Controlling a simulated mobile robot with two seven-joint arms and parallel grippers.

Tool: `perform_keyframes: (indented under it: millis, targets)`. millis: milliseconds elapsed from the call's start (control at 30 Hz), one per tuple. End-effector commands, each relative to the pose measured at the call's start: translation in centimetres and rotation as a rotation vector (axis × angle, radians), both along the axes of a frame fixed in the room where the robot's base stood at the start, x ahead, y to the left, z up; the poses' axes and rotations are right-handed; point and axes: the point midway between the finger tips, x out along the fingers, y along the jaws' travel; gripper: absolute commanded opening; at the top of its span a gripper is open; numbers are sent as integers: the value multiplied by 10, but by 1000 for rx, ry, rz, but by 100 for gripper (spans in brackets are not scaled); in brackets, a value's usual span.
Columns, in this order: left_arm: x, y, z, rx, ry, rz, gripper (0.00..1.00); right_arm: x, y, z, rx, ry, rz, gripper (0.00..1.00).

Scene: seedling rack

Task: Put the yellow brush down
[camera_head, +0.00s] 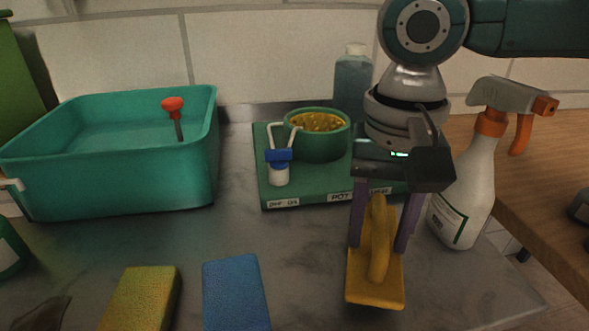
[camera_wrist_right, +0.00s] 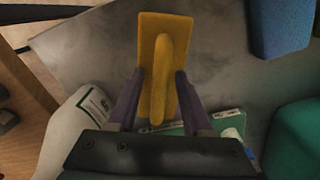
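The yellow brush (camera_head: 360,289) has a flat base and a raised loop handle. It appears to lie flat on the grey worktop, handle up, in front of the green tray. My right gripper (camera_head: 380,245) points down over it, one purple finger on each side of the handle. Gaps show between the fingers and the handle, so the gripper looks open around it. The right wrist view also shows the brush (camera_wrist_right: 149,45) between the two spread fingers (camera_wrist_right: 159,77). My left gripper is not in view.
A spray bottle (camera_head: 466,190) stands close right of my right gripper. Behind is a green tray (camera_head: 310,196) with a pot (camera_head: 318,143). A yellow sponge (camera_head: 142,298) and blue block (camera_head: 235,290) lie left. A teal bin (camera_head: 110,186) stands back left.

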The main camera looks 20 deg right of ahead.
Motion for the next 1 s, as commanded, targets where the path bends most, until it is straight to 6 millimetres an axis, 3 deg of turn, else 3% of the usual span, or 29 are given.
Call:
perform_keyframes:
  millis: [333, 800, 1000]
  targets:
    - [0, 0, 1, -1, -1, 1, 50, 1, 0, 7, 0, -3, 1, 51]
    - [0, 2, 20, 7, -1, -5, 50, 2, 1, 103, 1, -3, 0, 51]
    - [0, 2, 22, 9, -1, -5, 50, 1, 4, 119, 3, -1, 13, 51]
